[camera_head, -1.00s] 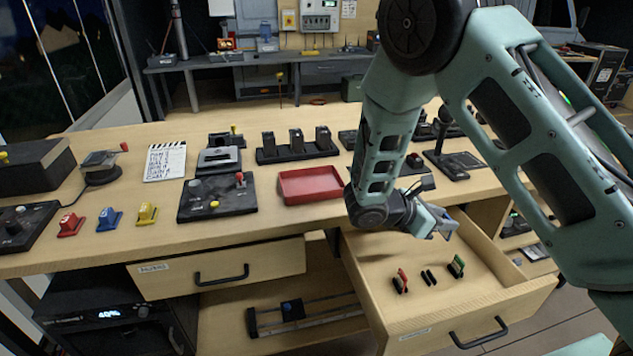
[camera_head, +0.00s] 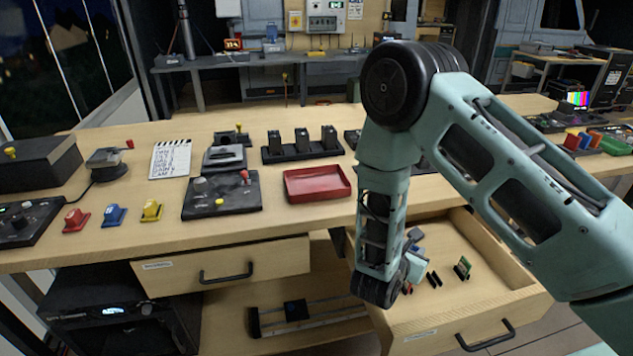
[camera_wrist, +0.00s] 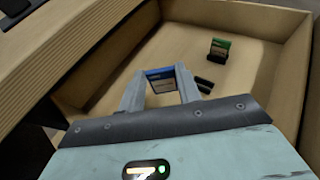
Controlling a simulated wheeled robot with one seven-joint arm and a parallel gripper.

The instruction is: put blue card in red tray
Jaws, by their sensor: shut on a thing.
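The blue card (camera_wrist: 161,80) is between the fingertips of my gripper (camera_wrist: 162,90) in the wrist view, inside the open drawer (camera_wrist: 250,100). My gripper is shut on it. The red tray (camera_head: 317,185) lies on the desk top, left of my arm. It is empty.
A green card (camera_wrist: 220,46) stands in a black holder in the drawer, beside an empty black holder (camera_wrist: 204,85). A red card (camera_head: 408,287) is partly hidden by my gripper. A black control panel (camera_head: 222,195) sits left of the tray. The desk edge lies between drawer and tray.

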